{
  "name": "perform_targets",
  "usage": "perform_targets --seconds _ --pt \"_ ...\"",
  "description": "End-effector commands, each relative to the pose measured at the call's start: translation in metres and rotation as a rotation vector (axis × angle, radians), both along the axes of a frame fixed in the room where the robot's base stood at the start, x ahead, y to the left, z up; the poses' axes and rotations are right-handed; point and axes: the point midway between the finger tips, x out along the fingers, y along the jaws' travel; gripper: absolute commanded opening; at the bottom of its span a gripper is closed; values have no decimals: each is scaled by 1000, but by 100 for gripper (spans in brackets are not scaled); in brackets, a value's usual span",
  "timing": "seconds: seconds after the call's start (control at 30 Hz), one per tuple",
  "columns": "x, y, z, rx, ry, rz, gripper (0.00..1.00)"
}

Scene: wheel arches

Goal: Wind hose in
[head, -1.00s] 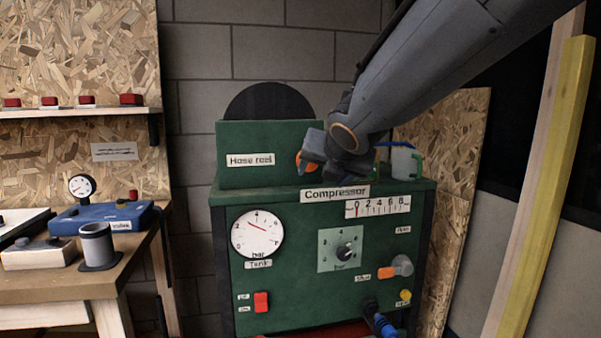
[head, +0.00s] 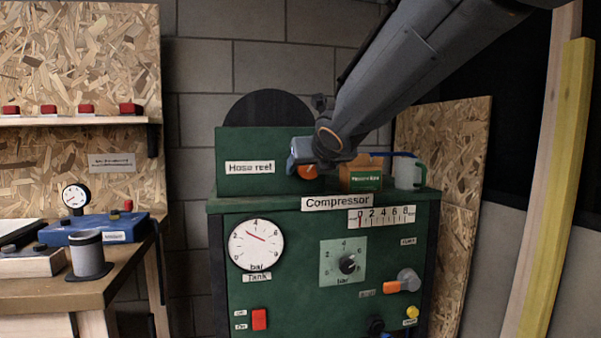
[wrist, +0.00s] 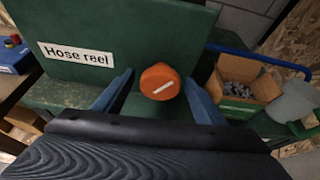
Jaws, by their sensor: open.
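The green hose reel housing (head: 270,142), labelled "Hose reel", stands on top of the green compressor (head: 300,270). A dark round reel (head: 268,105) shows behind its top edge. An orange knob (wrist: 160,80) with a white mark sticks out of its front, and it shows partly in the head view (head: 308,171). My gripper (wrist: 160,98) is open, with one blue finger on each side of the knob. Gaps show between the knob and both fingers in the wrist view. In the head view my gripper (head: 303,160) hides part of the knob.
An open cardboard box (wrist: 237,90) of small grey pieces and a grey mug (head: 408,172) with a green handle stand right of the knob. A blue bar (wrist: 262,57) runs behind them. A workbench (head: 100,290) stands at the left.

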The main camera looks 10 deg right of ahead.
Motion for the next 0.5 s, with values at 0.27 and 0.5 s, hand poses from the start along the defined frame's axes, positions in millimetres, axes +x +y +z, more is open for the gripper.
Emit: perform_targets --seconds 0.27,0.5 --pt "1 0 0 0 0 0 63" --pt "1 0 0 0 1 0 23"
